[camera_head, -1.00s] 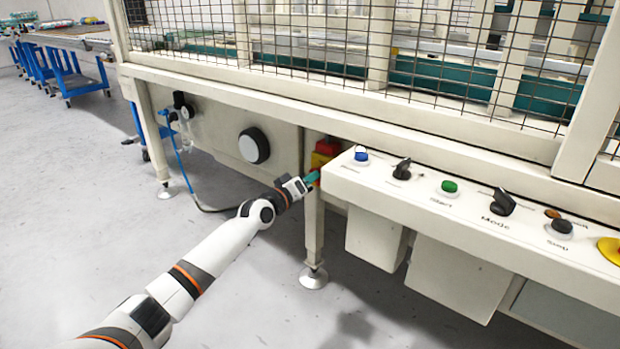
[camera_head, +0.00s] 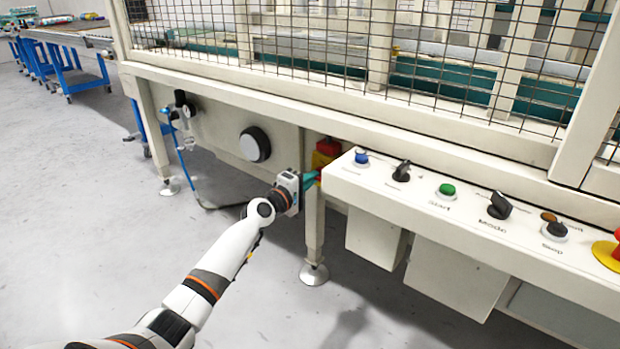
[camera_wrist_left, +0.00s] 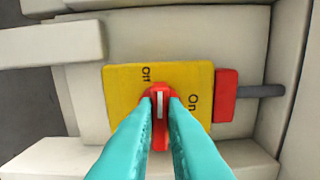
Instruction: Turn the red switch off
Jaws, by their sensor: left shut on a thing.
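The red switch (camera_wrist_left: 158,92) sits on a yellow plate (camera_wrist_left: 125,82) marked "Off" at the upper left and "On" at the right in the left wrist view. Its white line points straight up in that view, between the two labels and nearer "Off". My left gripper (camera_wrist_left: 160,105) has its teal fingers on both sides of the switch knob and is shut on it. In the head view the left gripper (camera_head: 308,180) reaches the yellow and red switch box (camera_head: 322,155) on the machine's leg, which partly hides behind the panel. My right gripper is not in view.
A control panel (camera_head: 400,205) with several buttons and knobs juts out right of the switch. A machine leg (camera_head: 314,230) stands just below it. A blue hose (camera_head: 182,160) hangs at left.

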